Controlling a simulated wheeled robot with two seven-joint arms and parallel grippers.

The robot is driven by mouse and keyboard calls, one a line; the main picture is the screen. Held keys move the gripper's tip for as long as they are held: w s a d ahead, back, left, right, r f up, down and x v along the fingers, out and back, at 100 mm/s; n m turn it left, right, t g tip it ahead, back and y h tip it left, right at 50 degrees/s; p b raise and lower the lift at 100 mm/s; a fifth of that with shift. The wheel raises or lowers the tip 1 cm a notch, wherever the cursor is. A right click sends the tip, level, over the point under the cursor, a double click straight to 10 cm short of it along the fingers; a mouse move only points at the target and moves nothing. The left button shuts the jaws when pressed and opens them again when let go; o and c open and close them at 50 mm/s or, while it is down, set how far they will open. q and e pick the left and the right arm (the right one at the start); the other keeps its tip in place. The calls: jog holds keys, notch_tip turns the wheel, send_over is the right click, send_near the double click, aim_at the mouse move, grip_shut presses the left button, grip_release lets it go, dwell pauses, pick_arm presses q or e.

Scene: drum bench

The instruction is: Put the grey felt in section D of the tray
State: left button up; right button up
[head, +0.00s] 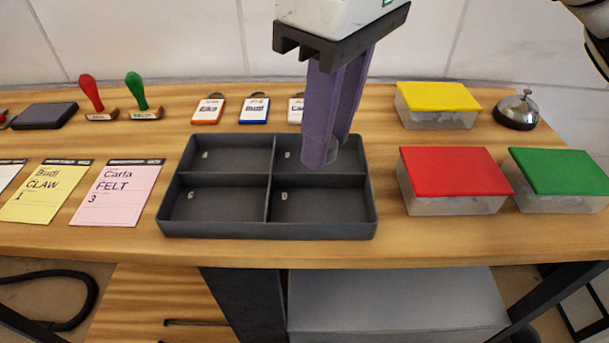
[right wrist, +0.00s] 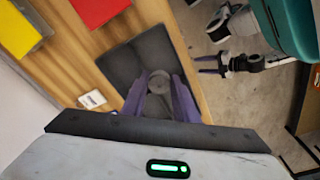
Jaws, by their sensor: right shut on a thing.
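The dark tray (head: 369,215) has four sections. Section D (head: 325,205) is at front right and looks empty. My right gripper (head: 325,150) comes down from above with its purple fingers over the back right section. It is shut on the grey felt (head: 318,162), a small round piece at the fingertips, which also shows between the fingers in the right wrist view (right wrist: 160,82). Exact height above the tray is hard to tell. My left gripper (right wrist: 210,64) shows small at the upper right of the right wrist view, away from the table; its jaw state is unclear.
Lidded boxes stand right of the tray: red (head: 455,172), green (head: 560,172) and yellow (head: 438,97), with a bell (head: 516,112) behind. Tags (head: 255,110) lie behind the tray. Order cards (head: 118,195) lie left, with stamps (head: 140,97) behind them.

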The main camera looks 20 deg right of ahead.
aim_at(320, 211)
jog(key=shift+w+d+f, duration=0.1)
jog(key=shift+w+f, duration=0.1)
jog(key=shift+f, duration=0.25)
jog(key=shift+w+d+f, duration=0.1)
jog(key=shift+w+f, duration=0.05)
jog(key=shift+f, duration=0.3)
jog(key=f, duration=0.4)
jog(key=shift+s+b, duration=0.25)
jog(key=shift+b, duration=0.15)
pick_arm(q)
jog(key=shift+s+d+f+g, duration=0.15)
jog(key=shift+s+f, duration=0.15)
jog(key=shift+f, duration=0.2)
jog(key=shift+s+d+f+g, duration=0.15)
jog(key=shift+s+f, duration=0.1)
jog(key=shift+f, duration=0.25)
pick_arm(e)
jog(key=shift+a+f, duration=0.1)
jog(key=shift+f, duration=2)
pick_arm(q)
jog(key=shift+a, duration=0.1)
pick_arm(e)
jog(key=shift+f+b, duration=0.25)
jog(key=shift+b, duration=0.2)
jog(key=o, duration=0.7)
jog(key=shift+w+r, duration=0.1)
pick_arm(q)
jog(key=shift+f, duration=0.15)
